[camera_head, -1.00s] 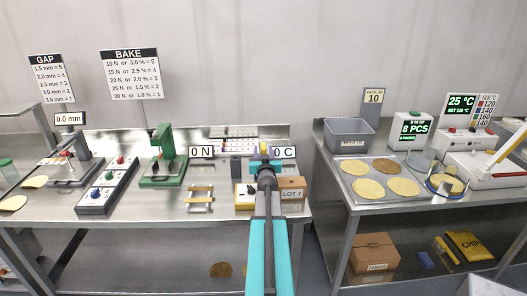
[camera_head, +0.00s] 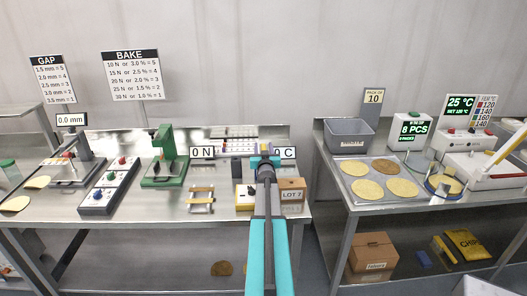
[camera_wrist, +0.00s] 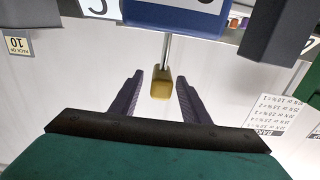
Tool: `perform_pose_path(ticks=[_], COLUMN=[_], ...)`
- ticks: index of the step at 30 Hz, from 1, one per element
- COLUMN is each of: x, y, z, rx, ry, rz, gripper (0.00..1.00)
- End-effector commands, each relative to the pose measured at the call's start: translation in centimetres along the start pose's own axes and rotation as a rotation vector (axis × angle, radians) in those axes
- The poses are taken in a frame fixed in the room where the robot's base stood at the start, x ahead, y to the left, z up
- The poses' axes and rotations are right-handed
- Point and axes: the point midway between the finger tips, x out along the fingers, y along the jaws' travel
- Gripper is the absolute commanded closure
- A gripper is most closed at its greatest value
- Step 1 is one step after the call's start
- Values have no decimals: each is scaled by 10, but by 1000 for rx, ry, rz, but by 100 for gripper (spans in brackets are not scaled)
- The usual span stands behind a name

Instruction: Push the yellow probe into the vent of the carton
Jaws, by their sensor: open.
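The yellow probe (camera_wrist: 161,84) has a yellow grip and a thin metal rod. In the wrist view its grip lies between the two spread fingers of my gripper (camera_wrist: 160,92), with gaps on both sides. The rod runs up to a blue box (camera_wrist: 180,15) with a white display, cut by the top edge. The brown carton (camera_head: 291,194) marked LOT 7 stands just right of my gripper. I cannot make out its vent.
A yellow box (camera_head: 245,202) with a dark knob stands left of the carton. A small wooden rack (camera_head: 200,199) and a green press (camera_head: 163,165) are further left. Discs lie on a tray (camera_head: 349,195) on the right bench, across a gap.

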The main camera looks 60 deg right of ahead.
Motion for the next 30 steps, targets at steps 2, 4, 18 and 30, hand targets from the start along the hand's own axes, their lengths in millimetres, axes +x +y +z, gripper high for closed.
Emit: perform_pose_path(ticks=[2, 4, 18, 30], x=[0, 0, 0, 0], y=[0, 0, 0, 0], z=[0, 0, 0, 0], rx=[0, 0, 1, 1], ry=[0, 0, 0, 0], rz=[0, 0, 0, 0], gripper=[58, 58, 70, 100])
